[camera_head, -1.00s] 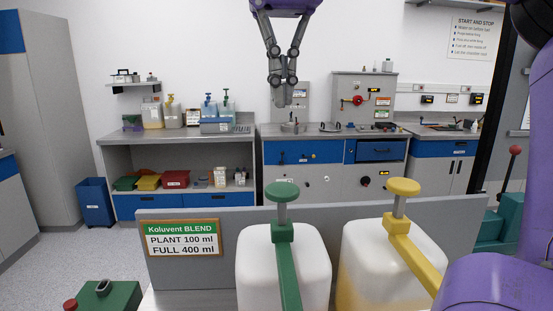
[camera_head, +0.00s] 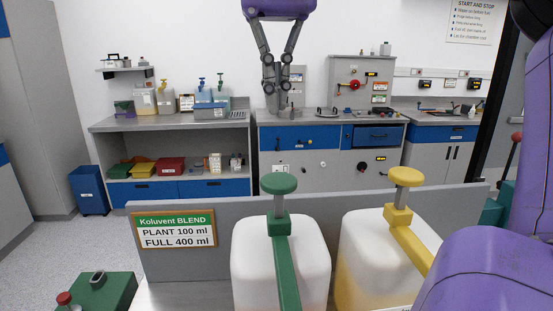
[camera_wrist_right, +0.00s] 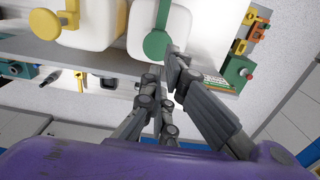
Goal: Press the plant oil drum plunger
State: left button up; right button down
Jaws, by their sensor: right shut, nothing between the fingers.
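A white drum (camera_head: 255,262) with a green plunger (camera_head: 278,183) and green spout stands at the front middle. Beside it on the right is a white drum (camera_head: 365,262) with a yellow plunger (camera_head: 406,177) and yellowish contents low down. Both plungers stand up on their stems. My right gripper (camera_head: 276,108) hangs fingers down above the green plunger in the picture, shut and empty, with a gap between them. In the right wrist view its fingertips (camera_wrist_right: 166,68) show near the green plunger (camera_wrist_right: 156,45). The left gripper is not in view.
A grey panel (camera_head: 330,207) with a Koluvent BLEND sign (camera_head: 174,231) stands behind the drums. A green can-like box (camera_head: 105,290) is at the lower left. Shelves and a workbench (camera_head: 325,118) line the far wall. The air around the gripper looks clear.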

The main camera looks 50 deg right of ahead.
aim_at(276, 179)
notch_tip(276, 179, down, 10)
jog(key=shift+r+p, duration=0.25)
jog(key=shift+p, duration=0.5)
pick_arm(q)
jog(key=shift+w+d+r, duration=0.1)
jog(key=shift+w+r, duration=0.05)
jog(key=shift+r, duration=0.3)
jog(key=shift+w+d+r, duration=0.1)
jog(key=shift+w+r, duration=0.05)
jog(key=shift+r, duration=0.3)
pick_arm(e)
jog(key=shift+f, duration=0.65)
